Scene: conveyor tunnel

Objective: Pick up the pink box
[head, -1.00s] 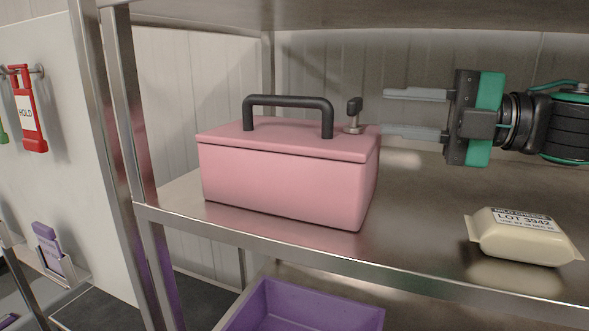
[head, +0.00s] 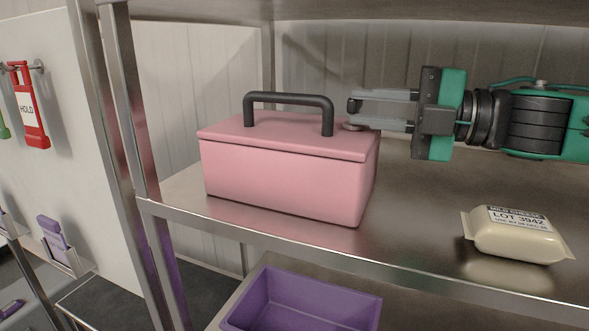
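The pink box (head: 285,180) stands upright on the metal shelf, with a black arched handle (head: 289,97) on its lid. A small dark knob (head: 354,106) on a round metal base stands at the lid's right end. My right gripper (head: 350,110) comes in from the right, its two grey fingers pointing left. They are parted, with a visible gap, and their tips are at the knob, partly hiding it. I cannot tell whether they touch it. The black handle is clear of the fingers. My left gripper is not in view.
A wrapped cheese pack (head: 517,236) lies on the shelf (head: 420,220) to the right. A purple bin (head: 305,297) sits below. A steel post (head: 125,110) stands left of the box, and another shelf is overhead.

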